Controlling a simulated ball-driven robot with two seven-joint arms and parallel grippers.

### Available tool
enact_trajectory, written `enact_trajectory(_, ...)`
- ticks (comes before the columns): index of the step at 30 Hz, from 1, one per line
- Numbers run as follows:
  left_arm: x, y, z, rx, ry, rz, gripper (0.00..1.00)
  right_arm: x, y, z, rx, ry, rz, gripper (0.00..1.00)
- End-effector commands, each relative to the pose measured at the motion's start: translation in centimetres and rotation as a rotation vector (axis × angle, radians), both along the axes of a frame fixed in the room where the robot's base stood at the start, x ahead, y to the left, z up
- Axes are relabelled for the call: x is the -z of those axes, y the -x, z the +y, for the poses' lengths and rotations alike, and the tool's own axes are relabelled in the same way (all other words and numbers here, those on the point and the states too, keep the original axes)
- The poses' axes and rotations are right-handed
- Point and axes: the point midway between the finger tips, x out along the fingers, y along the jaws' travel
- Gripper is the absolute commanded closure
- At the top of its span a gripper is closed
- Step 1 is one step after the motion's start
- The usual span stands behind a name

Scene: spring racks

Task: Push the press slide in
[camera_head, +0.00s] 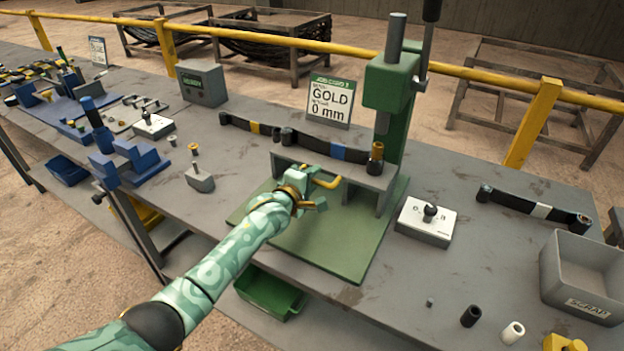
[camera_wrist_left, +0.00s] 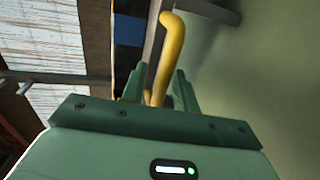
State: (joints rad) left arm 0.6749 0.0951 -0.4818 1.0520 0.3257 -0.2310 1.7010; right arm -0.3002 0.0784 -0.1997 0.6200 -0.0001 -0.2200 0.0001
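The green press (camera_head: 391,85) stands on the bench over a green base plate (camera_head: 350,243). Its grey slide (camera_head: 345,165) carries a dark leaf spring with a blue band (camera_head: 340,152) and has a yellow handle (camera_head: 327,183) at its front. My left gripper (camera_head: 303,197) is at this handle, low in front of the slide. In the left wrist view the yellow handle (camera_wrist_left: 172,55) rises between the two green fingers (camera_wrist_left: 158,88), which stand apart with gaps beside it. The handle's lower end is hidden by the gripper body. My right gripper is not in view.
A white-topped control box (camera_head: 427,220) sits right of the press. A grey scrap bin (camera_head: 583,277) and another spring (camera_head: 533,208) lie further right. A job card (camera_head: 331,102) reads gold, 0 mm. Blue fixtures (camera_head: 130,162) stand on the left.

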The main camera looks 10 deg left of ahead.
Motion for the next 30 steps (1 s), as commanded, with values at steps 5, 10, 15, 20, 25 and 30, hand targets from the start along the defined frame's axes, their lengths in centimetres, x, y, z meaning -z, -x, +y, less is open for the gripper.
enact_trajectory(5,-0.3,0.9,0.3,0.0,0.001,0.001,0.7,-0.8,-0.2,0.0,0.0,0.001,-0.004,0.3)
enact_trajectory(10,-1.5,4.2,1.5,0.0,0.0,0.0,0.7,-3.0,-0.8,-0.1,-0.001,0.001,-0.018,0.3)
enact_trajectory(15,-2.5,8.6,3.1,0.0,0.0,0.0,0.7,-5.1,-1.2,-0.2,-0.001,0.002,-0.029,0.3)
enact_trajectory(20,-3.0,12.0,4.4,0.0,-0.001,0.002,0.7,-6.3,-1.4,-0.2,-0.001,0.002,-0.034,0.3)
enact_trajectory(25,-3.3,14.2,5.1,0.001,0.0,0.001,0.7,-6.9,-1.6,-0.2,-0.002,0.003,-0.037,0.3)
enact_trajectory(30,-3.4,14.8,5.4,0.0,0.0,0.001,0.7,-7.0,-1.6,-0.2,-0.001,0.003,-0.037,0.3)
